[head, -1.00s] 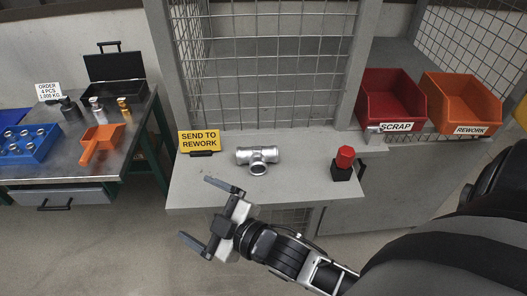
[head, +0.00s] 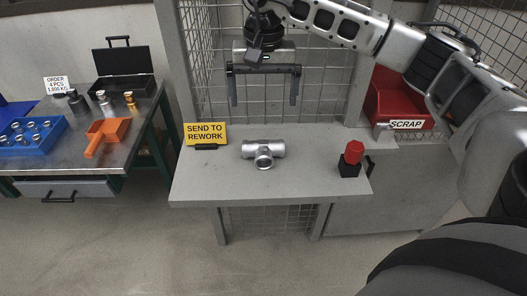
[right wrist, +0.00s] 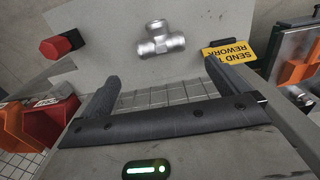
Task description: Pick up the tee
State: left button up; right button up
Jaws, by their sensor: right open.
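The tee (head: 264,152) is a shiny silver pipe fitting lying on the grey bench (head: 215,182), with its branch opening toward me. It also shows in the right wrist view (right wrist: 160,39), beyond the fingertips. My right gripper (head: 263,103) is open and empty, fingers pointing down, above and behind the tee in the head view. In the right wrist view its two fingers (right wrist: 110,85) stand wide apart with nothing between them. My left gripper is not in view.
A yellow "SEND TO REWORK" sign (head: 206,134) stands left of the tee. A red-topped black block (head: 351,158) stands to the right. Wire mesh (head: 222,100) backs the bench. A red scrap bin (head: 392,104) is at right; a side table (head: 75,160) with a blue tray (head: 30,139) is at left.

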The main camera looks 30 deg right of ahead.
send_near(263, 144)
jog(key=f, duration=0.5)
jog(key=shift+s+a, duration=0.1)
jog(key=shift+s, duration=0.15)
jog(key=shift+w+f+p, duration=0.15)
jog(key=shift+f+p, duration=0.35)
jog(key=shift+f, duration=2.3)
jog(key=c, duration=1)
jog(key=shift+w+r, duration=0.1)
jog(key=shift+c, duration=0.5)
jog(key=shift+r, duration=0.1)
